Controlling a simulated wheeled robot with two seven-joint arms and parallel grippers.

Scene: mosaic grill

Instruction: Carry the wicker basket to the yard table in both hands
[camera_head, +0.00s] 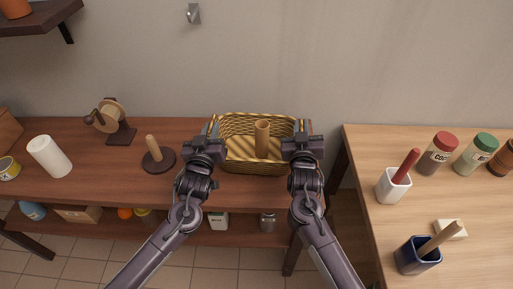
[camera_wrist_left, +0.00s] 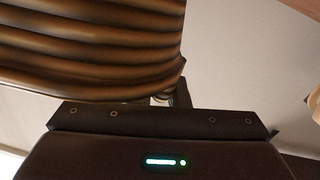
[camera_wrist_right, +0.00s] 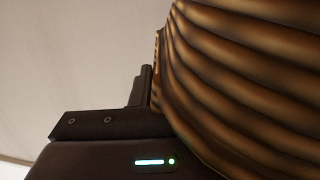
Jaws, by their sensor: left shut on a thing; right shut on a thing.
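The wicker basket (camera_head: 257,161) is at the right end of the dark wooden bench, and a tan cylinder (camera_head: 262,138) stands upright inside it. I cannot tell whether the basket touches the bench top. My left gripper (camera_head: 211,132) is shut on its left side and my right gripper (camera_head: 298,134) is shut on its right side. Its woven wall fills much of the left wrist view (camera_wrist_left: 90,45) and the right wrist view (camera_wrist_right: 240,80). The fingertips are mostly hidden. I cannot tell which table is the yard table.
The dark bench (camera_head: 90,170) also holds a white cylinder (camera_head: 48,156), a peg on a round base (camera_head: 157,155) and a wheeled stand (camera_head: 112,118). A lighter table (camera_head: 460,204) at right, across a gap, carries jars, a white cup (camera_head: 392,186) and a blue cup (camera_head: 417,256).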

